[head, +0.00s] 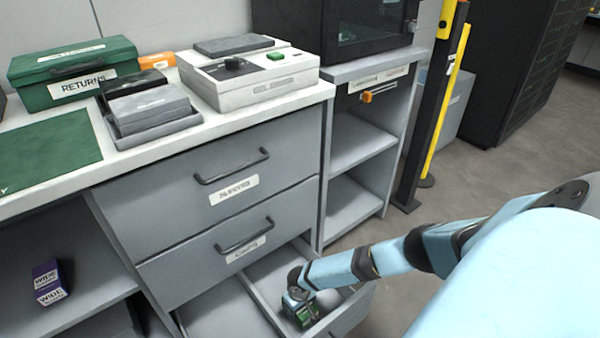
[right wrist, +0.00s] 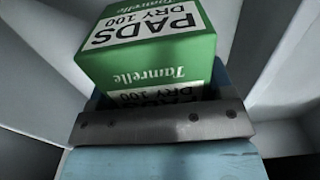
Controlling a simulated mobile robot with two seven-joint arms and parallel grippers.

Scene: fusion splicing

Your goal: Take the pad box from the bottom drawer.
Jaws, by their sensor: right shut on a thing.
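The bottom drawer (head: 222,314) is pulled open below two shut drawers. The pad box (right wrist: 150,45) is green with white labels reading "PADS DRY 100" and "Tamrelle" in the right wrist view. In the head view the pad box (head: 303,318) is a small green patch inside the drawer, mostly covered by my gripper. My right gripper (head: 301,303) reaches down into the drawer's right part and is shut on the pad box. In the right wrist view the gripper (right wrist: 160,122) covers the box's near end. My left gripper is not in view.
Two shut drawers with handles (head: 232,180) stand above the open one. The countertop holds a green RETURNS box (head: 75,72) and a grey-white device (head: 248,82). A purple box (head: 48,283) sits on the left shelf. Open floor lies to the right (head: 460,165).

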